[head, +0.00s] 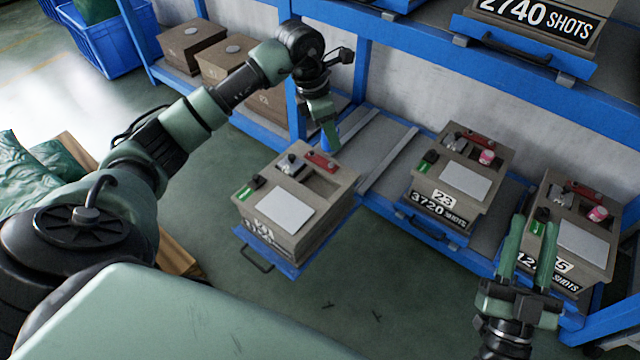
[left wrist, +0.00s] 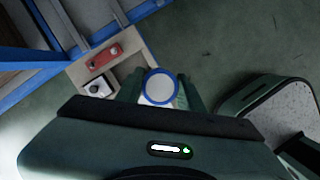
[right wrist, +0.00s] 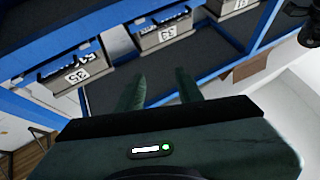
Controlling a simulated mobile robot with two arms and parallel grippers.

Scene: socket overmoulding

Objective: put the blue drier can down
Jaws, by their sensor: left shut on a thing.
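The blue drier can (head: 328,141) is held between the fingers of my left gripper (head: 326,128), which is shut on it. In the left wrist view the can (left wrist: 160,86) appears end-on, with a white round face and a blue rim. It is near the far right edge of the brown mould box (head: 284,243) on the pulled-out blue tray (head: 301,262). I cannot tell its height above the box. The box top has an open recess (head: 318,188). My right gripper (head: 529,240) is open and empty, in front of the right-hand mould box.
The box top carries a red part (head: 321,161), a metal part with a black knob (head: 289,165), a green-and-black item (head: 248,190) and a white plate (head: 286,211). Two more mould boxes, one marked 3720 (head: 459,188), stand right on the blue rack. Green floor is clear in front.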

